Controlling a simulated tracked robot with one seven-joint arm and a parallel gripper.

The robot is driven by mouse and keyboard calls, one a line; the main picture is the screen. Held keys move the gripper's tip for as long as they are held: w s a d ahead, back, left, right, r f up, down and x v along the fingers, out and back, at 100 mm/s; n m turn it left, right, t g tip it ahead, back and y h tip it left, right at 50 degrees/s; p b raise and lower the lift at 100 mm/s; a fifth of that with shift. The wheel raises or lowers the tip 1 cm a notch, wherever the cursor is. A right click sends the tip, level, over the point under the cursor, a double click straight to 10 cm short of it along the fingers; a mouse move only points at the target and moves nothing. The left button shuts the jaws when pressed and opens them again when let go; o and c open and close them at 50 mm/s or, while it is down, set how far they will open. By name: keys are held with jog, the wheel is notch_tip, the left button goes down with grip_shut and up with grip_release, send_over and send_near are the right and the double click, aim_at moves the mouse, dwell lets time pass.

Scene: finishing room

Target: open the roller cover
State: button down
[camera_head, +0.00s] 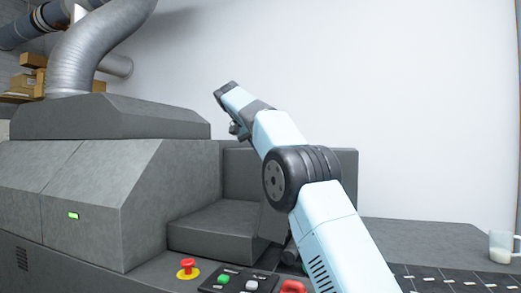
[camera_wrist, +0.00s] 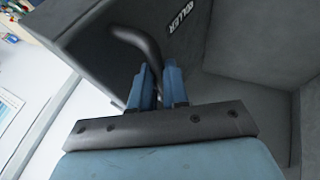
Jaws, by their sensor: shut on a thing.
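In the head view, my arm reaches up in front of the grey machine (camera_head: 170,200); the handle and my fingertips cannot be made out there. How far the cover stands open cannot be told.
A red button on a yellow base (camera_head: 187,268) and a button panel (camera_head: 238,281) lie along the machine's front. A silver duct (camera_head: 85,50) rises at the upper left. The white wall behind my arm is bare.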

jog(key=shift+w+a+f, duration=0.15)
jog(key=shift+f, duration=0.35)
jog(key=c, duration=1.4)
grip_release()
jog(key=shift+w, duration=0.15)
jog(key=shift+o, duration=1.4)
jog(key=shift+r, duration=0.15)
jog(key=shift+r, duration=0.1)
